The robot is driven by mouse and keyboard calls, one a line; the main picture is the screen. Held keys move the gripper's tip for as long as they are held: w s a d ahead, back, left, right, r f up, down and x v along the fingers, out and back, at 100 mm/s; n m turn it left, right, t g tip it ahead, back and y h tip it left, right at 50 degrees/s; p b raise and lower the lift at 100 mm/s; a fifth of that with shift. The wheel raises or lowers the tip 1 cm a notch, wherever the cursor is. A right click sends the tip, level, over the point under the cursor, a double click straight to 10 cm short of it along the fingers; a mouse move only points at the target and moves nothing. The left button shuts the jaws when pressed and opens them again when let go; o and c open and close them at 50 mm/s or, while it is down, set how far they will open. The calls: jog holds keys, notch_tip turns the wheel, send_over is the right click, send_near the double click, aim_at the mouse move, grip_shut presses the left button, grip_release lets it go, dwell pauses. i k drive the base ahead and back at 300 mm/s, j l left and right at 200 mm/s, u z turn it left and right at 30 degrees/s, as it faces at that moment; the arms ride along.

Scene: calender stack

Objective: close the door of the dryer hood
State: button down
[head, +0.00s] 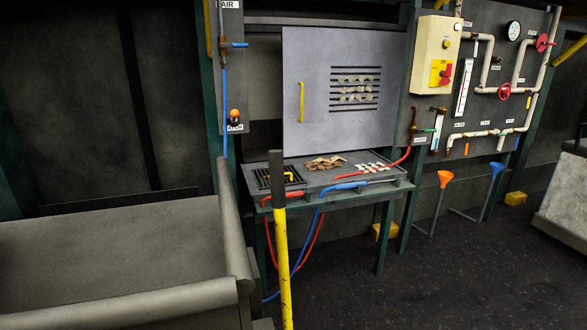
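A flat light-grey door panel (310,60) stands upright above a metal work table. It has a yellow vertical handle (301,102) near its left edge and a block of dark slots (355,89) with pale bits showing among them. To its left is a darker grey recessed area (264,75), not covered by the panel. I cannot tell from this view whether the panel slides or swings. My gripper is not in view.
The table (315,178) holds brown scraps, small white pieces and red and blue hoses. A yellow post (281,255) stands in front. A large grey roller machine (110,270) fills the lower left. Floor (430,285) at lower right is clear; funnels (445,179) stand behind.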

aim_at(340, 87)
jog(key=i+l, duration=0.25)
jog(key=l, duration=0.2)
jog(key=i+l, duration=0.55)
jog(key=l, duration=0.3)
jog(key=i+l, duration=0.25)
jog(key=l, duration=0.2)
jog(key=i+j, duration=0.1)
jog(key=i, duration=1.65)
jog(key=i+j, duration=0.7)
jog(key=j, duration=0.15)
